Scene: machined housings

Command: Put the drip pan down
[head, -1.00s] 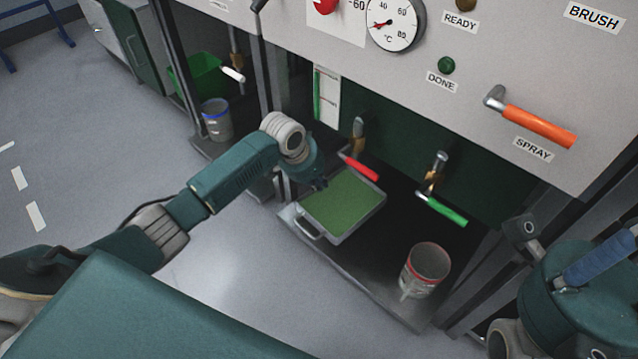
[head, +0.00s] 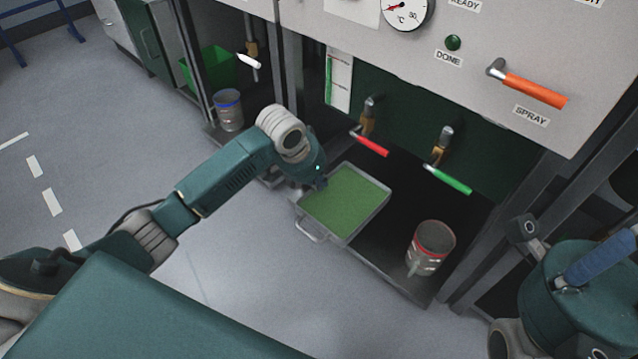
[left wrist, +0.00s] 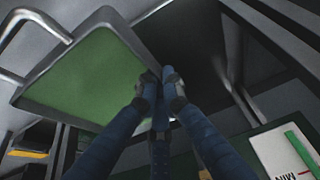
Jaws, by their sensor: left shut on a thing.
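The drip pan (head: 378,208) is a shallow grey metal tray with a green inside and a wire handle at its front. In the head view it is over the front left of the dark lower shelf, its handle end jutting past the shelf's front edge. My left gripper (head: 322,184) is at the pan's left rim. In the left wrist view the blue fingers (left wrist: 160,84) are shut at the rim of the pan (left wrist: 88,72). I cannot tell whether the pan touches the shelf.
A grey can with a red rim (head: 428,258) stands on the shelf (head: 385,268), right of the pan. Red (head: 370,146) and green (head: 448,181) tap levers hang above. A blue-rimmed can (head: 229,116) and green bin (head: 212,70) are in the left bay. Frame posts flank the bay.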

